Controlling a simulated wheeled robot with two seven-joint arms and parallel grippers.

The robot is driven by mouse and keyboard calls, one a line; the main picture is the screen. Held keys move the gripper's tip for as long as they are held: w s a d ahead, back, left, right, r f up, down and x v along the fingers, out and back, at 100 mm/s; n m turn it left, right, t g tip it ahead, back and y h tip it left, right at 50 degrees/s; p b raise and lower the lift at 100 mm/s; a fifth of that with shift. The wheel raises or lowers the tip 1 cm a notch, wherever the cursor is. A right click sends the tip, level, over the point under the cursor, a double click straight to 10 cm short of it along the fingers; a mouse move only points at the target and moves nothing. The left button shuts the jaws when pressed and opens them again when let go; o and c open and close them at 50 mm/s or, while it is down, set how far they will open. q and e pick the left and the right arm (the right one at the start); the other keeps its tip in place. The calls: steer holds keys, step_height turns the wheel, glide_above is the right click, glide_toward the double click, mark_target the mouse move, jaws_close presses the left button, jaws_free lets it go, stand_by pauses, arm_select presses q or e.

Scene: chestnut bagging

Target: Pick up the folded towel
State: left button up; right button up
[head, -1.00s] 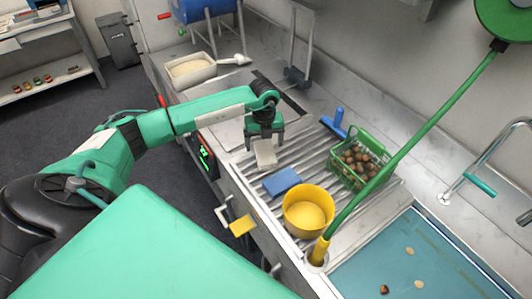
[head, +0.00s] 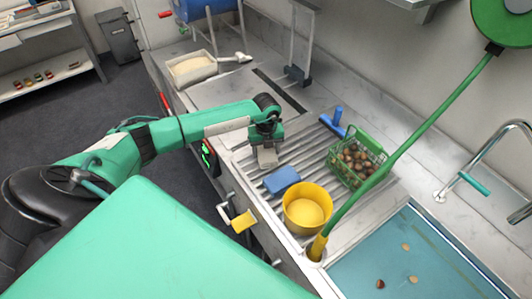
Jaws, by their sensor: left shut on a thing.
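The folded towel (head: 267,158) is a small pale grey-beige block on the ribbed metal drainboard, left of the green basket. My left gripper (head: 266,146) is directly above it, pointing down, with its fingers shut on the towel's upper part. The towel's top is partly hidden by the fingers. I cannot tell whether its underside still touches the ribs. My right gripper is not in view.
A blue sponge-like block (head: 281,180) and a yellow pot (head: 307,212) lie just in front of the towel. A green basket of chestnuts (head: 349,172) and a blue handled tool (head: 333,121) are to the right. A sloping green pole (head: 412,142) crosses the right side.

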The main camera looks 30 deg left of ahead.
mark_target(266, 151)
arm_select(q)
steer(key=shift+r, duration=0.1)
steer(key=shift+w+r, duration=0.1)
steer(key=shift+r, duration=0.5)
step_height(266, 151, up, 19)
steer(key=b, duration=0.6)
steer(key=s+d+f+n, duration=0.4)
steer(key=s+d+n, duration=0.3)
steer(key=n, duration=0.6)
steer(key=s+d+f+n, duration=0.5)
steer(key=d+n, duration=0.3)
steer(key=n, duration=0.6)
steer(key=shift+s, duration=0.85)
steer(key=shift+d, duration=0.1)
